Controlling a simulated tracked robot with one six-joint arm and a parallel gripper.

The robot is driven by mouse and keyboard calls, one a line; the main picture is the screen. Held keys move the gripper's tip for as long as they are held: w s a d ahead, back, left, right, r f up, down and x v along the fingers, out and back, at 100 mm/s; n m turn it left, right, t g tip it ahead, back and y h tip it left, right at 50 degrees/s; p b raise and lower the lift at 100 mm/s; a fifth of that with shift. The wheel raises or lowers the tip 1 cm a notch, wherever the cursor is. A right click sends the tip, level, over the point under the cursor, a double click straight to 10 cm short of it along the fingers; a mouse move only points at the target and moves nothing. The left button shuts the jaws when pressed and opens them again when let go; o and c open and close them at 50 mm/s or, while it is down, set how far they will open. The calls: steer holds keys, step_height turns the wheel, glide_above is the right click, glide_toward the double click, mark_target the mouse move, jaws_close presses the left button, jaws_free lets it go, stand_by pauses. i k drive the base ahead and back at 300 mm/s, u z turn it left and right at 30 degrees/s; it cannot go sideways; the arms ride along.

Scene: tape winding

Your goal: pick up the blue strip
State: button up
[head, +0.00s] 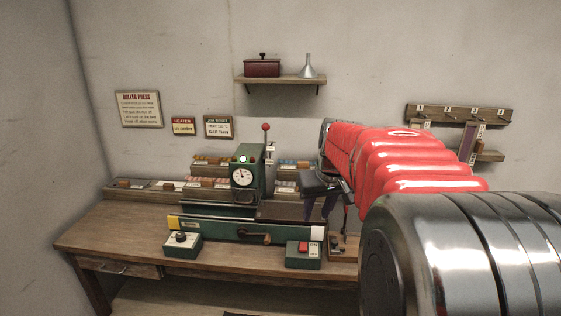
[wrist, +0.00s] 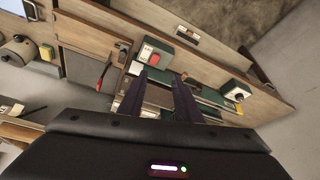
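Small blue pieces (head: 288,162) show in a rear rack compartment, right of the green press (head: 246,175), in the head view; I cannot tell whether one is the blue strip. No blue strip can be made out in the wrist view. My gripper (head: 318,207) hangs above the right part of the bench, in front of the racks and apart from the blue pieces. In the wrist view its two dark fingers (wrist: 160,76) stand apart with nothing held between them. My red arm hides part of the right side in the head view.
A long green unit (head: 225,230) lies along the bench front, with a black-knob box (head: 182,243) and a red-button box (head: 304,254) before it. The bench top (head: 110,230) is clear at left. A shelf (head: 281,80) and a hook rack (head: 458,114) are on the wall.

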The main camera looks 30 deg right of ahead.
mark_target(300, 165)
steer(key=z, duration=0.2)
steer(key=i, duration=1.6)
steer(key=z, duration=0.45)
